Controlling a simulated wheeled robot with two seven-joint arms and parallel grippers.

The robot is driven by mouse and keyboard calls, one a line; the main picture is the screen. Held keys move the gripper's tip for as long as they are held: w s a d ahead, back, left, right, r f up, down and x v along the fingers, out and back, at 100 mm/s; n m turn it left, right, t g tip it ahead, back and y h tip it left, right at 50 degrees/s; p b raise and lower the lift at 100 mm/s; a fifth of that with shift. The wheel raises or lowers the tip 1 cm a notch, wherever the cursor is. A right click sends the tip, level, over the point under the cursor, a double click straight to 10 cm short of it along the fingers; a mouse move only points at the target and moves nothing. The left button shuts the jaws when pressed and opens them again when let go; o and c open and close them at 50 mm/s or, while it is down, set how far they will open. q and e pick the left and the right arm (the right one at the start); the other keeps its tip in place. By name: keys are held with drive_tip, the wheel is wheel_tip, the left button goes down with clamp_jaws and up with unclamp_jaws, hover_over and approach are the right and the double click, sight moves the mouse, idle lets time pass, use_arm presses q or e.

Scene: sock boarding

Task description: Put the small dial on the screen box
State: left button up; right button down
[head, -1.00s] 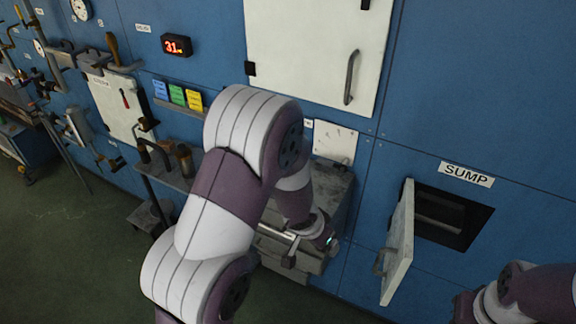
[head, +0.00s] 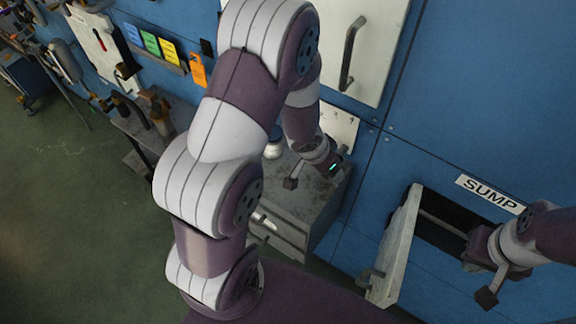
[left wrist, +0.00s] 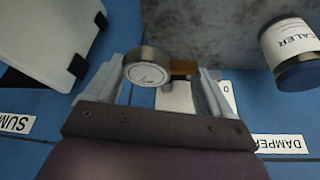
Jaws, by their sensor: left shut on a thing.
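The small dial (left wrist: 148,72) is a round metal gauge with a white face and a brass fitting (left wrist: 184,68). My left gripper (left wrist: 162,80) is shut on it, with a finger on each side. In the head view my left gripper (head: 293,181) is over the grey bench by the wall, and the dial cannot be made out there. The screen box is outside both current views. My right gripper (head: 484,284) is in front of the sump opening; its jaws are too unclear to read.
The grey bench (head: 318,198) carries a labelled can (left wrist: 290,55). A white cabinet door (head: 352,45) is above it. Coloured cards (head: 151,43) and an orange tag (head: 198,72) are on the wall at left.

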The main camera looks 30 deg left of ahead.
use_arm(q)
drive_tip(key=s+a+f, duration=0.1)
drive_tip(key=a, duration=0.1)
drive_tip(key=s+a+f, duration=0.1)
drive_tip(key=s+a, duration=0.1)
drive_tip(key=s+a+f, duration=0.1)
drive_tip(key=s+a, duration=0.1)
drive_tip(key=shift+s+f, duration=0.1)
drive_tip(key=shift+s, duration=0.05)
drive_tip(key=f, duration=0.3)
drive_tip(key=w+a+f, duration=0.1)
drive_tip(key=f, duration=0.1)
drive_tip(key=shift+w+b, duration=0.1)
drive_tip(key=shift+b, duration=0.2)
drive_tip(key=shift+s+r, duration=0.1)
drive_tip(key=shift+s, duration=0.35)
drive_tip(key=o, duration=0.9)
drive_tip(key=shift+w+f, duration=0.2)
use_arm(e)
drive_tip(key=shift+s+d+f, duration=0.1)
drive_tip(key=shift+s+f, duration=0.55)
drive_tip(key=shift+s, duration=0.05)
